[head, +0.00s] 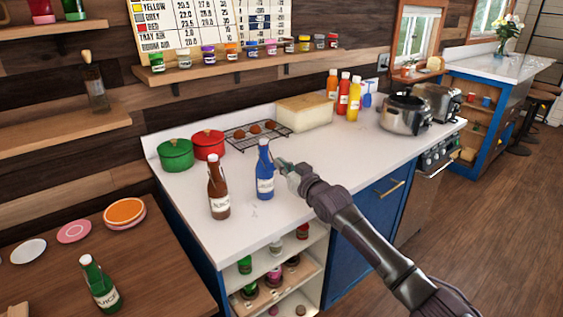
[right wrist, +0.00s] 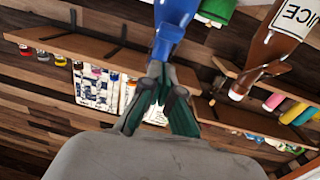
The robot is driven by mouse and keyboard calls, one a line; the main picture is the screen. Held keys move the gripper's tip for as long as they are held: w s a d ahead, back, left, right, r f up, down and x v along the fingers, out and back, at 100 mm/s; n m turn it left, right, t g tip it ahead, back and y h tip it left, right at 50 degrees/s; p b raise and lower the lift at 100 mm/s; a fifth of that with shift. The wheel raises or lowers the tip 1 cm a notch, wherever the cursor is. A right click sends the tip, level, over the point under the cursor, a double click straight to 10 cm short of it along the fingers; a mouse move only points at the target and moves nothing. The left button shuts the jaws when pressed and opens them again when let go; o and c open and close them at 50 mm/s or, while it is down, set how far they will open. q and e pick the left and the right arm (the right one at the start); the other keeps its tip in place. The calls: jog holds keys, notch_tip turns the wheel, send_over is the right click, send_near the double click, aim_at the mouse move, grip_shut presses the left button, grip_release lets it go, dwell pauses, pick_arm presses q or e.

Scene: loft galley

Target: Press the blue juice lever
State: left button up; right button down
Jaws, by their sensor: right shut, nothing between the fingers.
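The blue juice bottle (head: 264,180) stands upright on the white counter, with a pale label on its front. My right gripper (head: 281,164) is just right of the bottle's neck, shut and empty. In the right wrist view the blue bottle (right wrist: 169,38) hangs in from the top edge, its neck end close to the shut fingertips (right wrist: 158,72) of that gripper. I cannot tell whether they touch. My left gripper is not in view.
A brown juice bottle (head: 218,191) stands left of the blue one on the white counter (head: 290,218). Green (head: 175,154) and red (head: 208,144) pots and a wire rack (head: 240,134) are behind. A green juice bottle (head: 99,284) stands on the lower wooden table.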

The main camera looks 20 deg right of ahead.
pick_arm(q)
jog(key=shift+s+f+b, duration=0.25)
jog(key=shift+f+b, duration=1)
jog(key=shift+b, duration=0.3)
pick_arm(e)
jog(key=s+d+f, duration=0.2)
jog(key=s+f, duration=0.2)
jog(key=s, duration=0.5)
jog(key=shift+d, duration=0.25)
jog(key=shift+f, duration=0.1)
